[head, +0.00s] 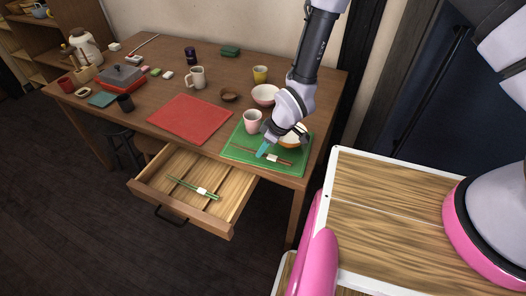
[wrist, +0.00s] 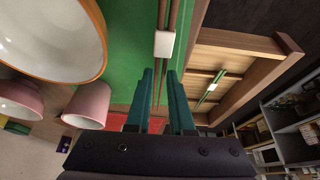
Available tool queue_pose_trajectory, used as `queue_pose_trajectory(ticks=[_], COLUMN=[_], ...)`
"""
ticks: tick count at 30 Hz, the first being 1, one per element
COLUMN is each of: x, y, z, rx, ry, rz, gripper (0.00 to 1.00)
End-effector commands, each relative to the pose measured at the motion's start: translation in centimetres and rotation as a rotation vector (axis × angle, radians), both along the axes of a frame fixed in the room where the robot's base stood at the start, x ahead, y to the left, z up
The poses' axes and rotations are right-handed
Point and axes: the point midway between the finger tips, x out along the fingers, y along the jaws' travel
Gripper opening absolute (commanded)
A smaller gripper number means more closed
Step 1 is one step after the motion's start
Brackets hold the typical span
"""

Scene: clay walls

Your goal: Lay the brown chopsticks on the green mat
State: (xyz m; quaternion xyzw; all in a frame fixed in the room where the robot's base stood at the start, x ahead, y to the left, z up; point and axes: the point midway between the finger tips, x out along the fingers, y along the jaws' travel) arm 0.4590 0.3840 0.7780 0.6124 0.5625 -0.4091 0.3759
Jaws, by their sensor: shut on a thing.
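The brown chopsticks (head: 243,149) (wrist: 174,14) are a pair with a white band, at the front part of the green mat (head: 231,143) (wrist: 124,50). They lie on the mat or just above it; I cannot tell if they touch it. My gripper (head: 262,152) (wrist: 164,75) points down over the mat, with its teal fingers shut on the chopsticks beside the white band. In the wrist view the chopsticks run between the two fingers. The mat lies at the table's right front corner.
A pink cup (head: 252,121) and an orange-rimmed bowl (head: 293,141) stand on the mat behind the chopsticks. An open drawer (head: 165,193) below holds green chopsticks (head: 190,186). A red mat (head: 191,117) lies to the left.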

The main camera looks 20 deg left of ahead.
Motion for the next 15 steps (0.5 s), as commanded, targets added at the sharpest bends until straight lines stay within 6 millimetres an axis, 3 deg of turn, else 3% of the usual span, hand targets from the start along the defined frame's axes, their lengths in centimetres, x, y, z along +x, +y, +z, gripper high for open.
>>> queue_pose_trajectory(ticks=[3,14,15], x=[0.0,0.0,0.0], y=[-0.1,0.0,0.0], z=[-1.6,-2.0,-1.9], rx=[-0.001,-0.001,0.000], ry=[0.001,0.000,0.000], rz=[-0.001,-0.001,-0.001], gripper=[0.00,0.00,0.32])
